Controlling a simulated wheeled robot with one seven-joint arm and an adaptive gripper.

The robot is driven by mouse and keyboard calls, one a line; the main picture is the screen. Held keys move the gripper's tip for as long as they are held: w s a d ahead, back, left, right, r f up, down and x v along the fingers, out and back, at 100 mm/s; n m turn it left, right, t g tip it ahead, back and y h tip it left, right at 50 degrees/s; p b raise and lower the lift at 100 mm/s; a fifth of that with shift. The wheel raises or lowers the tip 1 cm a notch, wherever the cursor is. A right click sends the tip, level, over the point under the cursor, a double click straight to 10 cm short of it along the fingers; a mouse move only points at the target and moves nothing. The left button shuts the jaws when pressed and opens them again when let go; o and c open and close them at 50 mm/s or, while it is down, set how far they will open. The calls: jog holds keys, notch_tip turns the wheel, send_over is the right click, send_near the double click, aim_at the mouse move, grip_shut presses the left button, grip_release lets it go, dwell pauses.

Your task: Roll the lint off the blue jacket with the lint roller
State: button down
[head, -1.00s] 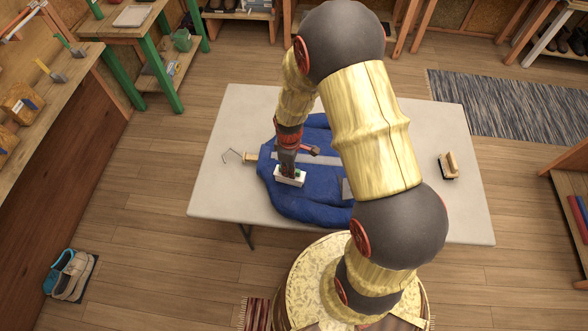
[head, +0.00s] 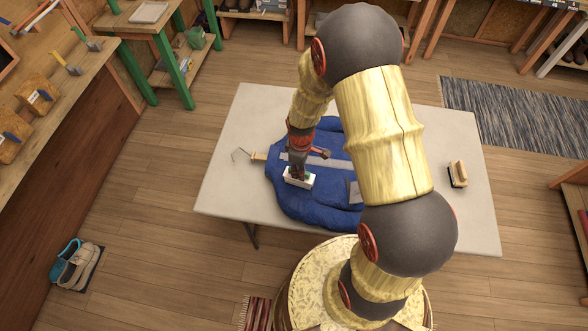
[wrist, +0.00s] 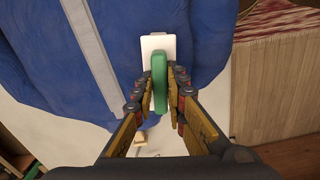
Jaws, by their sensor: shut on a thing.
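The blue jacket (head: 295,203) lies spread on the table, with a grey stripe across it; it also shows in the wrist view (wrist: 205,35). My gripper (head: 299,172) is over the left part of the jacket and points down. In the wrist view its fingers (wrist: 160,98) are shut on the green handle of the lint roller (wrist: 159,80). The roller's white part (wrist: 153,43) shows beyond the handle, over the blue cloth. In the head view the white part is at or just above the cloth; contact cannot be told. No lint can be made out. My arm hides the jacket's right side.
The pale table (head: 235,118) has bare room left and right of the jacket. A wooden piece with bent wire (head: 258,157) sticks out at the jacket's left edge. A wooden brush (head: 458,173) lies at the table's right. Shoes (head: 78,267) stand on the floor at left.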

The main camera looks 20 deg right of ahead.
jog(key=shift+s+d+f, duration=0.1)
jog(key=shift+s+d, duration=0.65)
jog(key=shift+d, duration=0.3)
jog(key=shift+s+d+r, duration=0.1)
jog(key=shift+s+d, duration=0.6)
jog(key=shift+d, duration=0.3)
jog(key=shift+s+d+f, duration=0.1)
jog(key=shift+s+d, duration=0.65)
jog(key=shift+d, duration=0.3)
jog(key=shift+p, duration=0.35)
notch_tip(320, 180, up, 8)
jog(key=p, duration=0.5)
jog(key=shift+w, duration=0.15)
